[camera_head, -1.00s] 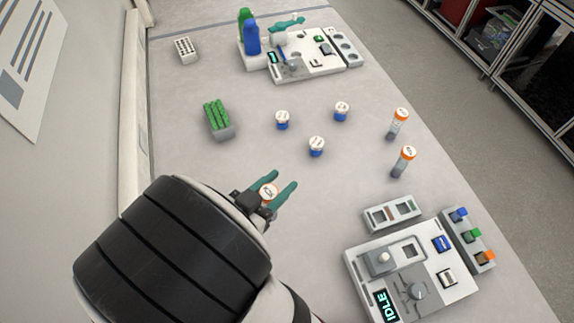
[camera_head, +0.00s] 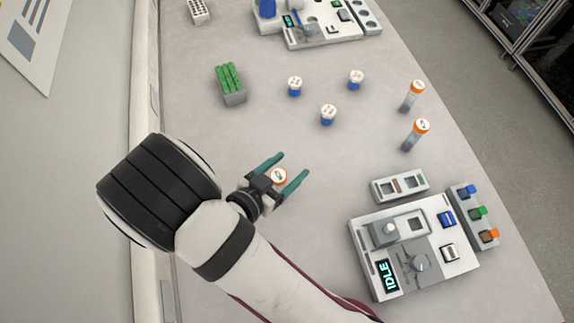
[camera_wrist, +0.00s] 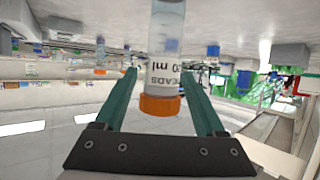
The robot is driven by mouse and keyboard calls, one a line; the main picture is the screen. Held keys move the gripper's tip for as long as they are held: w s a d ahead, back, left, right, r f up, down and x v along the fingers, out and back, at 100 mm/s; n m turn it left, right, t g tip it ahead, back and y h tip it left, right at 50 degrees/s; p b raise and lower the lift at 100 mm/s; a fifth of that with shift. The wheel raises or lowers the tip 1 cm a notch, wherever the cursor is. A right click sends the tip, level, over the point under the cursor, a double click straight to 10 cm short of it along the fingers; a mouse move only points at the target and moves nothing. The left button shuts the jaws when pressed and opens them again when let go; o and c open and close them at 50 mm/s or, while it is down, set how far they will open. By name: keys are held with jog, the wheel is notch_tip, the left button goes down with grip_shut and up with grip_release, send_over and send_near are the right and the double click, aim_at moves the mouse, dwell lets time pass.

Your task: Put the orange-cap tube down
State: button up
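The orange-cap tube (camera_head: 279,177) is between the fingers of my gripper (camera_head: 293,164), left of the machine with the IDLE screen. In the wrist view, the tube (camera_wrist: 161,104) appears upside down, cap low and clear labelled body reaching the top edge. The two green fingers of my gripper (camera_wrist: 163,80) stand apart on either side, with a gap between each finger and the cap. My gripper is open around the tube. The tube's bottom end is hidden, so its contact with the table cannot be seen. Two other orange-cap tubes (camera_head: 413,95) (camera_head: 416,134) stand at the right.
Several blue-and-white containers (camera_head: 328,115) stand beyond my gripper. A green-topped rack (camera_head: 230,85) is at the left. The machine (camera_head: 437,272) with an IDLE screen and a small grey rack (camera_head: 399,185) are at the right. Table around the tube is clear.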

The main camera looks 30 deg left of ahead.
jog(key=shift+s+r, duration=0.2)
jog(key=shift+r, duration=0.05)
jog(key=v, duration=1.1)
jog(key=shift+s, duration=0.25)
jog(key=shift+a+r, duration=0.1)
jog(key=shift+r, duration=0.05)
dwell(0.9)
